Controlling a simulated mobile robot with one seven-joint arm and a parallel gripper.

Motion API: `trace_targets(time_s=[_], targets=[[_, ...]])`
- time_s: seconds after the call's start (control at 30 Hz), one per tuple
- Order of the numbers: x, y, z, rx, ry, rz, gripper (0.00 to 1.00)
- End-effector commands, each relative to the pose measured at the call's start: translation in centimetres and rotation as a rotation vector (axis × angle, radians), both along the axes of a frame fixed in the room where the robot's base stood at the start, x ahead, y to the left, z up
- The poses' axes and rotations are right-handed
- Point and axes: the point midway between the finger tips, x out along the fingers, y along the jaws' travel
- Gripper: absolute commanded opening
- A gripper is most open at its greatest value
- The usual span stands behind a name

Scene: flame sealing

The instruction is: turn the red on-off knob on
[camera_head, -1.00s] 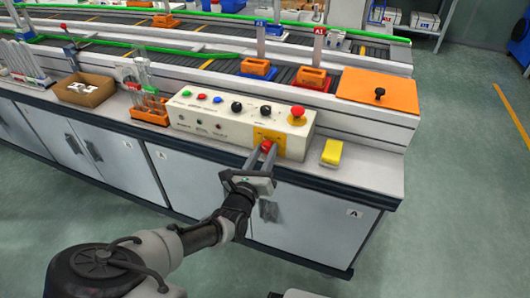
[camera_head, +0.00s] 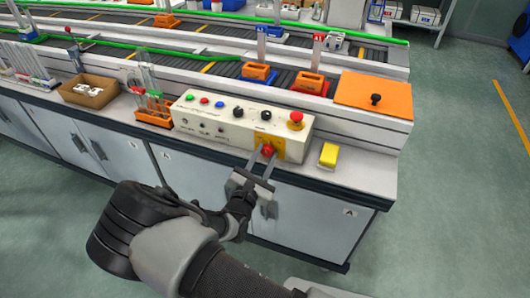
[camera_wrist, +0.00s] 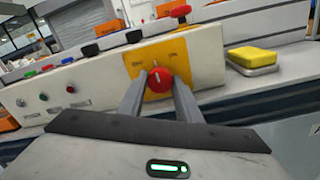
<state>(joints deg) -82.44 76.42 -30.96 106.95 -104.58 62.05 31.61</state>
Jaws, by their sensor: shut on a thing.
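The red on-off knob (camera_head: 268,150) sits on a yellow plate (camera_wrist: 143,58) on the front of a cream control box (camera_head: 225,117). In the wrist view the knob (camera_wrist: 160,80) is round and red with a white mark on its face. My gripper (camera_head: 267,155) reaches the box front with one finger on each side of the knob. In the wrist view my fingers (camera_wrist: 158,88) are closed on the knob's sides. The exact finger contact is partly hidden.
A red mushroom button (camera_head: 296,119) tops the box's right end. A yellow sponge-like block (camera_head: 328,155) lies just right of the box. A rack of tubes (camera_head: 153,108) and a cardboard box (camera_head: 89,91) stand to the left. Orange holders stand behind.

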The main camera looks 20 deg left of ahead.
Motion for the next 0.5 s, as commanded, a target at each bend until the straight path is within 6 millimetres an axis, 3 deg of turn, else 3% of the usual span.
trace_targets(time_s=[0.5], targets=[[0.14,0.08,0.04,0.485,-0.039,0.0,0.08]])
